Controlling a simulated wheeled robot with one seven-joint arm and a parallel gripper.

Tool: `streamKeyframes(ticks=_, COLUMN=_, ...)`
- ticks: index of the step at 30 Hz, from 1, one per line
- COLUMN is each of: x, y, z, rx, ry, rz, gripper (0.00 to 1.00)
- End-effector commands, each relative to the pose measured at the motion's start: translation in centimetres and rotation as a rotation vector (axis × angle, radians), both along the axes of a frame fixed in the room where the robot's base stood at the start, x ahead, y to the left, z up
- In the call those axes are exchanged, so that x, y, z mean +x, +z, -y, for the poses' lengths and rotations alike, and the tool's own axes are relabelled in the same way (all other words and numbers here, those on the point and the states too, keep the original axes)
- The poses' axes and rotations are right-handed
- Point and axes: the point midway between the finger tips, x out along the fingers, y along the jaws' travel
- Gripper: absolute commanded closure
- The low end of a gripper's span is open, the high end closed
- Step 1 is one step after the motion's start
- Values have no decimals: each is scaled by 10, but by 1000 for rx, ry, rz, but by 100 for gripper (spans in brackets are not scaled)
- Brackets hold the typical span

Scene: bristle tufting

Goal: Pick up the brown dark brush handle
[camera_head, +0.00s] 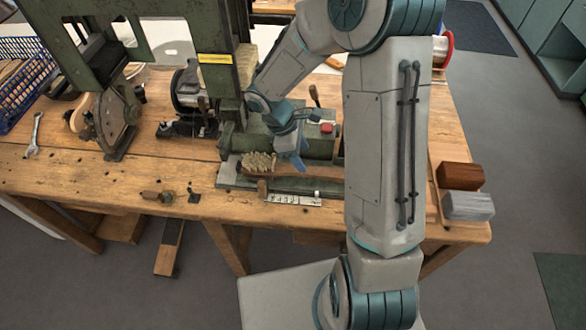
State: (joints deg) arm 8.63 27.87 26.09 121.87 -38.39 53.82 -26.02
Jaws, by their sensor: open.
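A brown dark brush handle (315,172) lies across the dark metal bed of the tufting machine, near the bench's front edge. Its left end carries a block of pale bristle tufts (258,162). Its right end runs behind my arm and is hidden. My gripper (294,158) is open, with its blue-grey fingers pointing down just above or at the handle, right of the tufts. I cannot tell whether the fingers touch the handle or straddle it.
The green machine frame (222,85) rises behind and left of the brush. A metal ruler strip (293,199) lies in front. A brown block (461,176) and a grey block (468,206) sit at the bench's right end. A wrench (35,135) and blue basket (25,75) are far left.

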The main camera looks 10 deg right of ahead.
Motion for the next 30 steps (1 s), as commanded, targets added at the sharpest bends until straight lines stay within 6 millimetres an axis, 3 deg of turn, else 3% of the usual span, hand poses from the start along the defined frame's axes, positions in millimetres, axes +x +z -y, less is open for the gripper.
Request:
streamKeyframes(ticks=5, x=-3, y=-12, z=5, rx=0, ry=-2, rz=-3, gripper=43)
streamKeyframes(ticks=13, x=-8, y=-46, z=19, rx=0, ry=-2, rz=-2, gripper=43)
streamKeyframes(ticks=22, x=-9, y=-51, z=21, rx=0, ry=-1, rz=0, gripper=43)
streamKeyframes(ticks=23, x=-8, y=-51, z=21, rx=0, ry=-1, rz=0, gripper=49)
streamKeyframes(ticks=27, x=-8, y=-51, z=21, rx=0, ry=-1, rz=0, gripper=88)
streamKeyframes(ticks=28, x=-8, y=-51, z=21, rx=0, ry=-1, rz=0, gripper=94)
streamKeyframes(ticks=30, x=-8, y=-50, z=20, rx=0, ry=-1, rz=0, gripper=94)
